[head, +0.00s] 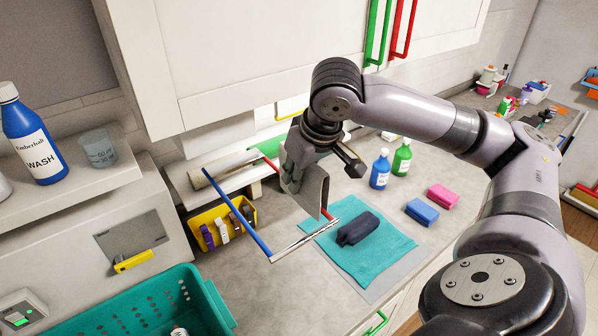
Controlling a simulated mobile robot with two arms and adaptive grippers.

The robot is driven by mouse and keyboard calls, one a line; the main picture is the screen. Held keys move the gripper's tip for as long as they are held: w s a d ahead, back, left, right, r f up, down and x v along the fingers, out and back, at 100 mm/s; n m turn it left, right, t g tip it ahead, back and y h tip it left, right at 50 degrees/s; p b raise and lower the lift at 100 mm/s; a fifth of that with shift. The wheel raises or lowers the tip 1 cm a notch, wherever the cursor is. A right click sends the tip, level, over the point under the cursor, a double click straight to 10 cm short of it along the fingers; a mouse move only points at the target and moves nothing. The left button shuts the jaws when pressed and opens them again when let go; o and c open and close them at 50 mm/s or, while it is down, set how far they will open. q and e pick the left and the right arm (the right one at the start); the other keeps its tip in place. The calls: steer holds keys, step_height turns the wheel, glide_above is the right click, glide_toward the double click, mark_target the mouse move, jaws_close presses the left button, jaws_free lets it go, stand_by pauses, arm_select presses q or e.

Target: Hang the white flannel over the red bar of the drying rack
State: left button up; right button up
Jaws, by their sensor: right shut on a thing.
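The drying rack stands out over the counter, with a blue bar (236,212) on its left, a pale metal front bar (305,241) and a red bar (327,214) on its right. My right gripper (298,172) points down at the red bar and is shut on the white flannel (312,193), which looks grey in shade. The flannel hangs below the fingers and hides the middle of the red bar. I cannot tell whether it lies over the bar or just in front of it. My left gripper is out of view.
A teal cloth (378,262) with a dark rolled item (358,228) lies right of the rack. A yellow peg box (207,219) sits under it. Blue (380,170) and green bottles (402,158) and two sponges stand farther right. A teal basket (150,305) is front left; cupboards overhang.

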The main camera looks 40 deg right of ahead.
mark_target(317, 168)
steer(key=shift+f+b, duration=0.65)
steer(key=shift+f, duration=0.75)
steer(key=shift+f+b, duration=1.1)
steer(key=shift+f, duration=1.25)
steer(key=o, duration=0.9)
steer(key=shift+o, duration=0.2)
steer(key=v, duration=1.2)
